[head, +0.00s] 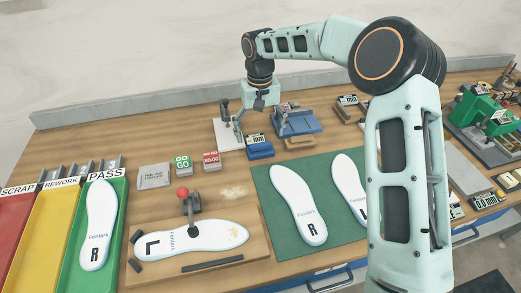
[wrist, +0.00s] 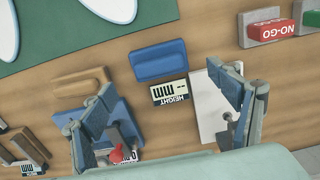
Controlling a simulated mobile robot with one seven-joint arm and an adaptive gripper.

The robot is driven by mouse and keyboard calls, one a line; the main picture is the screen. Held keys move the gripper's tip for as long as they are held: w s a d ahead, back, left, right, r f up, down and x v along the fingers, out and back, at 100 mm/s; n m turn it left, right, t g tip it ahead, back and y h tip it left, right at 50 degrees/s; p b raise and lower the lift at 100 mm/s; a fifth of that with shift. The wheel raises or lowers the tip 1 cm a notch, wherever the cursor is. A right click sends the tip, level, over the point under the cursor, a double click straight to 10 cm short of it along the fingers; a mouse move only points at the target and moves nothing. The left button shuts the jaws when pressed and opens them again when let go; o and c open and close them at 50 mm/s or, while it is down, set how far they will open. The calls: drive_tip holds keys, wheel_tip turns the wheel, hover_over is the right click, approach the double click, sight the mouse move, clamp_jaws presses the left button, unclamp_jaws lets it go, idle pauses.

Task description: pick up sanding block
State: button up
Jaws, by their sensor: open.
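Two small blocks lie on the bench and neither is labelled: a blue block (head: 260,150) and a tan block (head: 299,142) to its right. I cannot tell for sure which is the sanding block. In the wrist view the blue block (wrist: 160,60) lies just past the fingertips, near the middle of the gap, and the tan block (wrist: 82,82) lies to the left, partly beside the left finger. My gripper (head: 260,114) is above the back of the bench, also showing in the wrist view (wrist: 165,86). Its fingers are wide apart with nothing held between them.
A HEIGHT display (wrist: 170,92) sits between the fingers, beside the blue block. A white base (wrist: 207,105) is under the right finger and a blue fixture (head: 297,123) under the left. Insoles lie on a green mat (head: 275,218). GO and NO-GO blocks (head: 211,161) stand left.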

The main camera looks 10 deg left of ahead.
sight(261, 144)
wheel_tip(261, 144, down, 5)
drive_tip(key=shift+s+f, duration=0.1)
drive_tip(key=shift+s, duration=0.05)
drive_tip(key=shift+d, duration=0.1)
drive_tip(key=shift+c, duration=0.4)
drive_tip(key=c, duration=1.2)
drive_tip(key=shift+c, duration=0.2)
drive_tip(key=shift+r, duration=0.65)
wheel_tip(261, 144, up, 2)
drive_tip(key=shift+r, duration=0.2)
drive_tip(key=s+a+r+b, duration=0.1)
drive_tip(key=s+a+r, duration=0.2)
drive_tip(key=s+r, duration=0.6)
drive_tip(key=s, duration=0.4)
drive_tip(key=shift+s+a+r, duration=0.25)
drive_tip(key=shift+s+a, duration=0.05)
drive_tip(key=shift+a, duration=0.05)
